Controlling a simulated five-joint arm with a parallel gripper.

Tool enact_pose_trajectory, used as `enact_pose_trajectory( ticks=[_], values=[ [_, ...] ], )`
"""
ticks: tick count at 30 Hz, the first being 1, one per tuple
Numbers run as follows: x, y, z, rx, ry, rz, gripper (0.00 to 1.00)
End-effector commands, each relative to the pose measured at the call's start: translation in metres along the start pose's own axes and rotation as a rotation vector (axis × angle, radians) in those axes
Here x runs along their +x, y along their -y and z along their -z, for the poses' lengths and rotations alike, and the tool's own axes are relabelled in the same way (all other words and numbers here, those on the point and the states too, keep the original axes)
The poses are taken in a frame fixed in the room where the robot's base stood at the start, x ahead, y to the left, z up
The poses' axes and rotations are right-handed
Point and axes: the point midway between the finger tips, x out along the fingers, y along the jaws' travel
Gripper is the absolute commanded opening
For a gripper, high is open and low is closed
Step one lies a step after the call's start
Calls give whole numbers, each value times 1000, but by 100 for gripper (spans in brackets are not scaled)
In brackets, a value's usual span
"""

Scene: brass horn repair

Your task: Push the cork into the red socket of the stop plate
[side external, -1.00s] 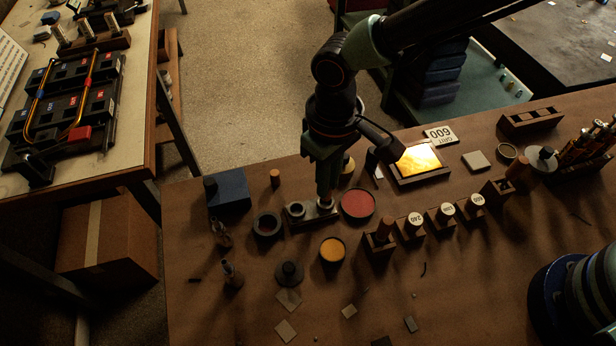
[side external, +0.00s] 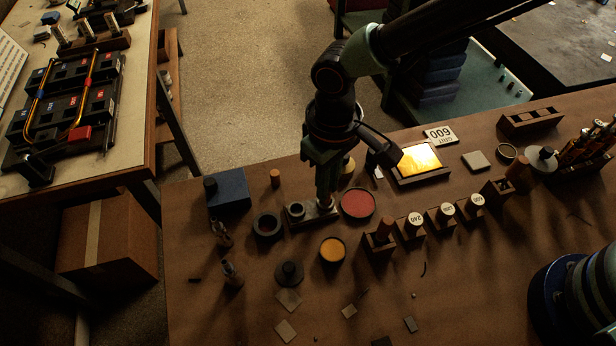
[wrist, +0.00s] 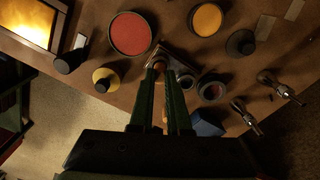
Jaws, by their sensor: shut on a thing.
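The stop plate (side external: 298,222) is a small metal plate on the brown bench. It also shows in the wrist view (wrist: 180,60). One raised round socket (side external: 296,209) stands open at its left end in the side view. My gripper (side external: 325,202) points down over the plate's other end. In the wrist view my gripper (wrist: 160,70) is shut on the cork (wrist: 159,66), a small orange-brown piece between the fingertips. The fingers hide the socket under it, so I cannot see its red colour or how deep the cork sits.
A red round pad (side external: 357,203) lies close to the right of my gripper. A black ring (side external: 267,226) and a blue block (side external: 229,188) are to the left. A yellow-topped tin (side external: 332,250) and a row of labelled blocks (side external: 414,228) stand nearer the front.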

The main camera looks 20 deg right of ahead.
Motion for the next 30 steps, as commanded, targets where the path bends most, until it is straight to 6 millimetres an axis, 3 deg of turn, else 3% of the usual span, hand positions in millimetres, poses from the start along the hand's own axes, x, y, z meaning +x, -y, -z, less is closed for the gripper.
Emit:
enact_pose_trajectory(
  ticks=[26, 27, 30],
  values=[
    [20, 0, 0, 0, 2, -1, 0],
    [21, 0, 0, 0, 1, 0, 19],
    [20, 0, 0, 0, 1, 0, 50]
  ],
)
